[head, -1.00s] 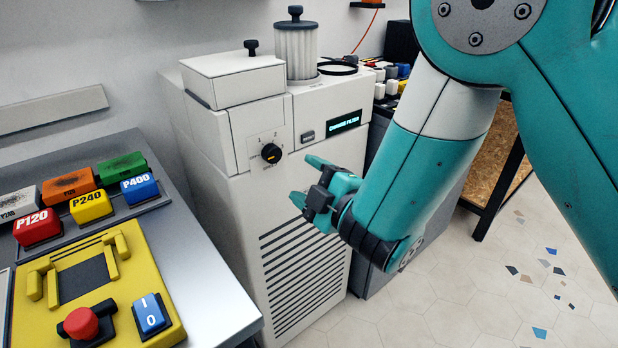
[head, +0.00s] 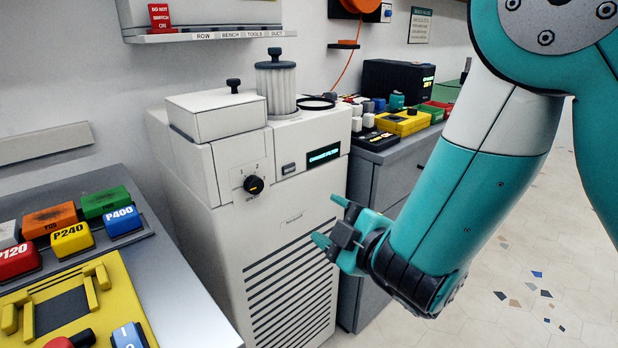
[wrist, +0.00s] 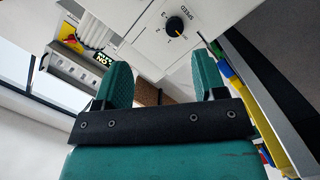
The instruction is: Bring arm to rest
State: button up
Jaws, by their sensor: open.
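My gripper (head: 330,222) is at the end of my teal arm, in front of the white filter cabinet (head: 222,240) in the head view. Its two teal fingers are apart and nothing is between them. The wrist view also shows the open fingers (wrist: 163,84), with the cabinet's front and its black speed knob (wrist: 175,26) beyond them. In the head view the knob (head: 253,185) is on the cabinet's upper front, left of the gripper. My arm comes in from the upper right, bent downward. I cannot tell the exact gap between fingers and cabinet.
A bench with a yellow fixture (head: 85,300) and coloured blocks (head: 72,238) stands at the left. A grey bench (head: 385,170) with a yellow device (head: 402,122) is behind my arm. Open floor (head: 530,270) lies at the right.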

jog(key=s+d+m+g+h, duration=0.2)
jog(key=d+m+g+h, duration=0.25)
jog(key=d+m, duration=0.35)
jog(key=s+d+r+m+g, duration=0.1)
jog(key=s+r+g, duration=0.3)
jog(key=s, duration=0.6)
jog(key=s+d+r+m+g, duration=0.1)
jog(key=s+r+g, duration=0.1)
jog(key=s+g, duration=0.65)
notch_tip(320, 180, up, 14)
jog(key=s+t+p, duration=0.2)
jog(key=p, duration=1.2)
jog(key=shift+a+t, duration=0.15)
jog(key=shift+t, duration=0.25)
jog(key=shift+r+h, duration=0.1)
jog(key=shift+h, duration=0.15)
